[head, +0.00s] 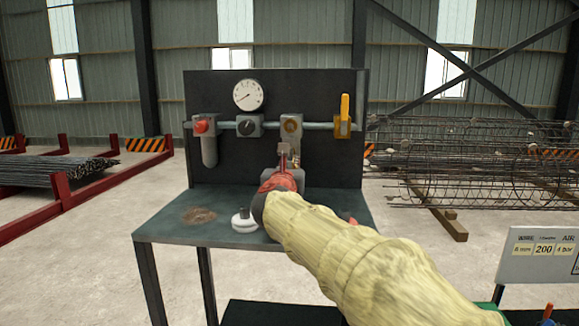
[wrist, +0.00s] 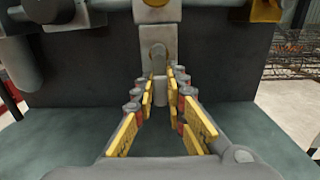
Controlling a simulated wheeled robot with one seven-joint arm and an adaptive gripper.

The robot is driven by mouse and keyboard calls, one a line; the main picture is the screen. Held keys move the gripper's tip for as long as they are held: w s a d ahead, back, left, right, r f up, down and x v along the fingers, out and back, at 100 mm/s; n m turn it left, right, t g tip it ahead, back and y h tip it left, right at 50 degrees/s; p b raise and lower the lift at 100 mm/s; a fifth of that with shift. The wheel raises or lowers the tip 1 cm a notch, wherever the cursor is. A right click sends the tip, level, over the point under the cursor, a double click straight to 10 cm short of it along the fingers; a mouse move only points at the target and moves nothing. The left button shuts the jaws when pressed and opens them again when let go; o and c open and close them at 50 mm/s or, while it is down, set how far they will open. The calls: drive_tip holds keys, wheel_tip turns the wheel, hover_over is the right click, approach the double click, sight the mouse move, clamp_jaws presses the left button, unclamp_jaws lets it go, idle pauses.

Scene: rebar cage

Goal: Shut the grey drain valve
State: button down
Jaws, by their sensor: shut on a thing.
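The grey drain valve (wrist: 157,38) hangs below the pipe in the middle of the wrist view, with a round boss on its front and a short grey handle (wrist: 159,90) pointing straight down. My gripper (wrist: 160,86) has its yellow-padded fingers on both sides of the handle, and their tips are closed on it. In the head view my gripper (head: 284,160) is in front of the panel below a brass-coloured round fitting (head: 291,124). My arm and the gripper's own body hide most of the valve there.
A white round object (head: 244,222) sits on the green bench (head: 170,225). A label board (head: 540,250) stands at the right.

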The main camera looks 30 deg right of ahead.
drive_tip(key=shift+b, duration=0.3)
drive_tip(key=shift+w+a+r+m+b, duration=0.3)
drive_tip(key=shift+a+r+m+b, duration=0.15)
drive_tip(key=shift+m+b, duration=2.35)
drive_tip(key=shift+w+a+r+m+b, duration=0.3)
drive_tip(key=shift+r+m+b, duration=0.2)
drive_tip(key=shift+m+b, duration=2.3)
drive_tip(key=shift+w+a+r+m+b, duration=0.25)
drive_tip(key=shift+a+r+m+b, duration=0.2)
drive_tip(key=shift+m+b, duration=2.35)
drive_tip(key=shift+r+m+p, duration=0.1)
drive_tip(key=shift+m+p, duration=0.5)
drive_tip(key=shift+m, duration=0.1)
drive_tip(key=c, duration=1.8)
unclamp_jaws()
